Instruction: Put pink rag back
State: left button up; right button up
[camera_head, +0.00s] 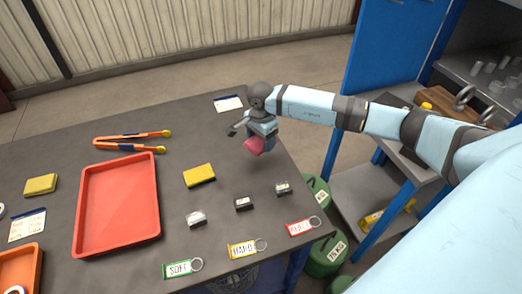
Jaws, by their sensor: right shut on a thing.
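The pink rag (254,145) shows below my right gripper (258,138), near the table's right side. My right gripper is shut on the rag and holds it over the dark grey table (165,185); the gap between rag and tabletop is hard to judge. The fingers are partly hidden by the wrist and the rag. My left gripper does not show.
A red tray (118,205) lies on the left, with orange-handled tongs (130,141) behind it. A yellow sponge (199,175), small metal blocks (243,203) and several key tags (243,248) lie nearby. A blue cabinet door (392,45) stands beyond the table's right edge.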

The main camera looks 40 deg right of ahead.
aim_at(261, 157)
notch_tip(261, 157, down, 6)
jog(key=shift+f, duration=0.15)
dwell(0.3)
jog(key=shift+f, duration=0.2)
jog(key=o, duration=0.8)
jog(key=shift+o, duration=0.2)
jog(key=shift+r, duration=0.15)
